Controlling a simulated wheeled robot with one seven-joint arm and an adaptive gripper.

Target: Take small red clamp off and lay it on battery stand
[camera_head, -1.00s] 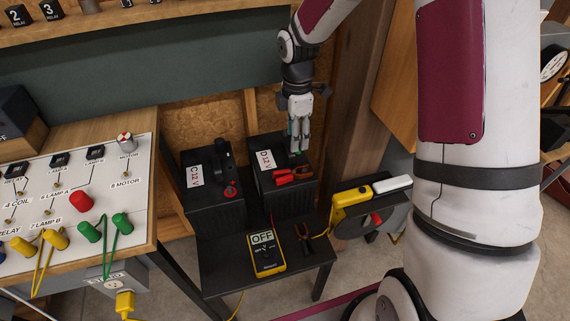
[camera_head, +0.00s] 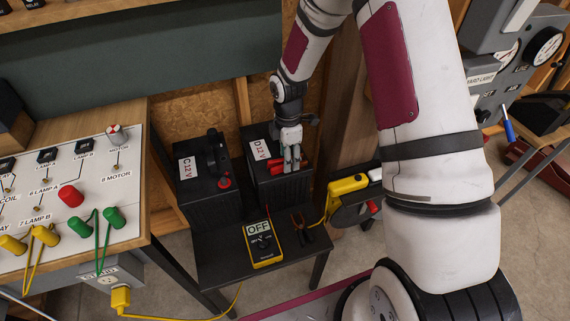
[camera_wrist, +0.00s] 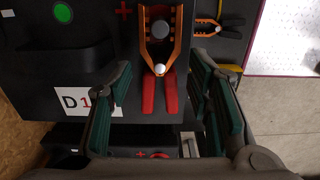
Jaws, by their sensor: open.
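The small red clamp (camera_wrist: 160,92) sits on top of the D 12V battery (camera_head: 287,186), its copper jaws around a grey post beside a red plus mark. Its red handles point toward my gripper in the wrist view. In the head view the clamp (camera_head: 278,168) is partly hidden behind my fingers. My gripper (camera_wrist: 160,70) is open, with one green-padded finger on each side of the handles and gaps between. It also shows in the head view (camera_head: 291,167). The battery stand (camera_head: 219,268) is the low black table under the batteries.
A yellow multimeter (camera_head: 263,244) reading OFF and a black-handled clamp (camera_head: 301,227) lie on the stand's front part. The C 12V battery (camera_head: 208,190) with a black handle stands left. A yellow device (camera_head: 347,185) is at the right. The stand's front left is bare.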

